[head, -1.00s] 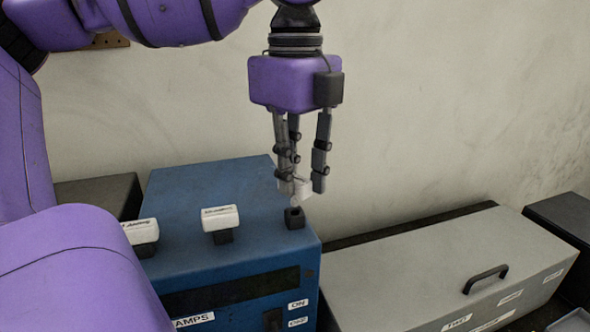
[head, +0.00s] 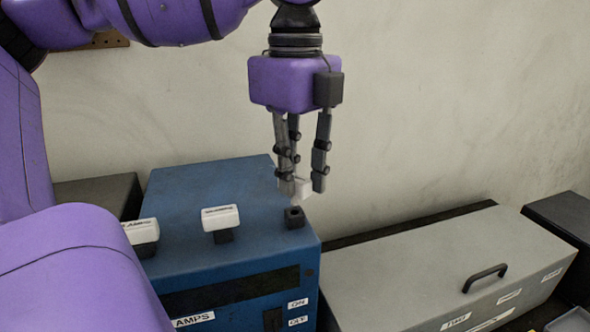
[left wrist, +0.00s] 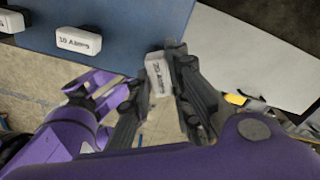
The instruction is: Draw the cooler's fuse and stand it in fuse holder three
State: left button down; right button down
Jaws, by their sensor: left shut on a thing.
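My left gripper (head: 303,186) points down and is shut on a white fuse (head: 304,188), above the right end of the blue box. In the left wrist view the held fuse (left wrist: 158,76) sits between the fingers (left wrist: 157,85), and its label seems to read 20 AMPS. Below it in the head view is an empty black socket (head: 294,218) on the box top, with a gap between. Two other white fuses, one in the middle (head: 220,218) and one at the left (head: 142,231), stand in black sockets. My right gripper is not in view.
The blue box (head: 200,185) has ON and OFF labels on its front. A grey case (head: 430,270) with a black handle (head: 485,278) and labels stands to its right. A dark box (head: 565,218) is at the far right. A pale wall rises behind.

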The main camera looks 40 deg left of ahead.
pick_arm(q)
jog(key=shift+f, duration=1.65)
jog(key=c, duration=1.5)
grip_release()
jog(key=shift+c, duration=0.2)
notch_tip(320, 180, up, 12)
jog(key=shift+r, duration=0.1)
